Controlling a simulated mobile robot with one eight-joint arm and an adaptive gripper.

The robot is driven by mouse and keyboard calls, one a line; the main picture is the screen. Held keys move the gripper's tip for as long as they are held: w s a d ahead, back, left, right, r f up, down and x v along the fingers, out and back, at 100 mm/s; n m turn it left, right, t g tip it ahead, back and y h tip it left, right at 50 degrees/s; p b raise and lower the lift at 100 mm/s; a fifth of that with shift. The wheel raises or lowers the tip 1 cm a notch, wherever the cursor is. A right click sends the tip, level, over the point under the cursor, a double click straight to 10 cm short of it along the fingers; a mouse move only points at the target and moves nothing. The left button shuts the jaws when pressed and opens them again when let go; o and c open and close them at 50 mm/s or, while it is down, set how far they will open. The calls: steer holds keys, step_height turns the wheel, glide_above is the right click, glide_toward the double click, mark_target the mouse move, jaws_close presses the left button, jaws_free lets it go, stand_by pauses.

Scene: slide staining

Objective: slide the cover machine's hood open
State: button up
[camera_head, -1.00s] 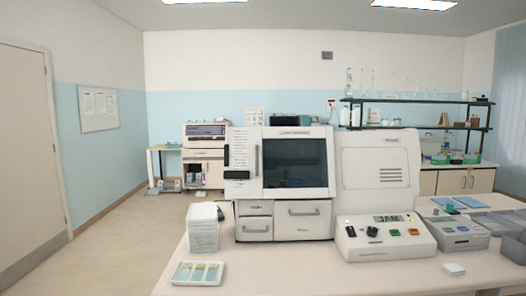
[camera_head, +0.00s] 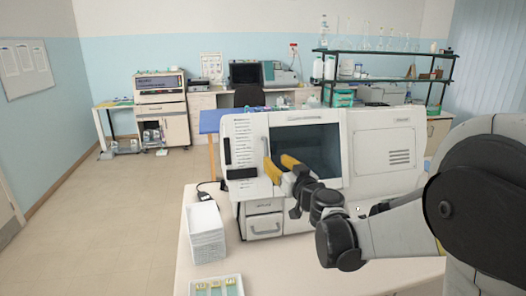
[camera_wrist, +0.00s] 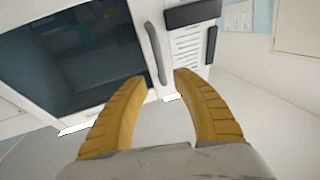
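The cover machine (camera_head: 246,134) is a white cabinet on the table. Its hood (camera_head: 337,119) has a dark window (camera_head: 312,148) and looks closed. A grey upright handle (camera_head: 265,148) is at the hood's left edge. My gripper (camera_head: 276,165) is in front of the handle's lower part, with its yellow fingers pointing at the machine. In the wrist view my gripper (camera_wrist: 160,76) is open and empty. The handle (camera_wrist: 154,52) lies just beyond the gap between the fingertips, and I see no clear contact. The dark window (camera_wrist: 70,58) fills the upper left there.
A white stack of trays (camera_head: 207,232) stands at the table's left, with a slide tray (camera_head: 216,279) in front of it. A drawer (camera_head: 264,226) sits below the hood. My arm covers the right front of the table.

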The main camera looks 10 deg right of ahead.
mark_target(267, 153)
steer(key=w, duration=0.2)
steer(key=w+a, duration=0.1)
steer(key=w, duration=0.4)
steer(key=shift+a+b, duration=0.25)
steer(key=shift+b, duration=0.05)
jaws_close()
